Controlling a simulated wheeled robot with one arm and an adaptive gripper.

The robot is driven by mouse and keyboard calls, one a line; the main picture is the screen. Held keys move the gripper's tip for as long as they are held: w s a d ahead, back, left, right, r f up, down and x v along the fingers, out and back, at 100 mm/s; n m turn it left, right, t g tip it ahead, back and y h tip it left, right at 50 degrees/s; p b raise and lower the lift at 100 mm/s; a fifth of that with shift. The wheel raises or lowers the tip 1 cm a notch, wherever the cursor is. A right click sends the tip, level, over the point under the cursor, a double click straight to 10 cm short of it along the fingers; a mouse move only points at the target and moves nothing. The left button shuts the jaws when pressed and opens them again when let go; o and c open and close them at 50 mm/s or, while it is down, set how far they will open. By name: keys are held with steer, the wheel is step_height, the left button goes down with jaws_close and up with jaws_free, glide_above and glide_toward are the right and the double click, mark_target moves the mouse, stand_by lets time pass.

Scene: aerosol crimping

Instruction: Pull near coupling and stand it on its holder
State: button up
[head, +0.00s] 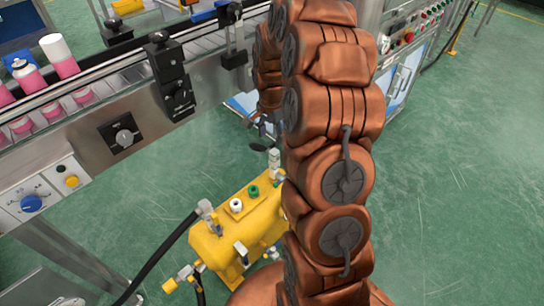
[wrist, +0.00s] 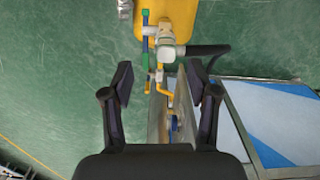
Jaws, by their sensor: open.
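A yellow unit (head: 245,222) stands low on the floor, with metal fittings at both ends. A grey coupling (head: 206,211) with a black hose sits at its left end; another grey fitting (head: 274,160) stands at its far right end. I cannot tell for sure which is the near coupling. In the wrist view, a pale grey coupling (wrist: 167,46) with a dark hose is beside the yellow body (wrist: 172,18), beyond the fingertips. My gripper (wrist: 160,78) is open with nothing held. In the head view it is mostly hidden behind my arm. I cannot make out the holder.
A conveyor (head: 120,75) with pink cans (head: 62,62) runs along the upper left. A control box (head: 42,196) stands at the left. A black hose (head: 160,252) trails from the yellow unit to the lower left. Green floor (head: 455,170) is clear at right.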

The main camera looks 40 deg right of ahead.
mark_target(274, 151)
steer(key=d+f, duration=0.1)
steer(key=w+d+f+m, duration=0.1)
steer(key=shift+w+f, duration=0.25)
steer(key=shift+f, duration=0.05)
steer(key=shift+w+d+f, duration=0.15)
steer(key=shift+d, duration=0.1)
steer(key=shift+d, duration=0.15)
steer(key=shift+f+b, duration=1.25)
steer(key=shift+f, duration=3.25)
steer(key=shift+c, duration=0.2)
jaws_close()
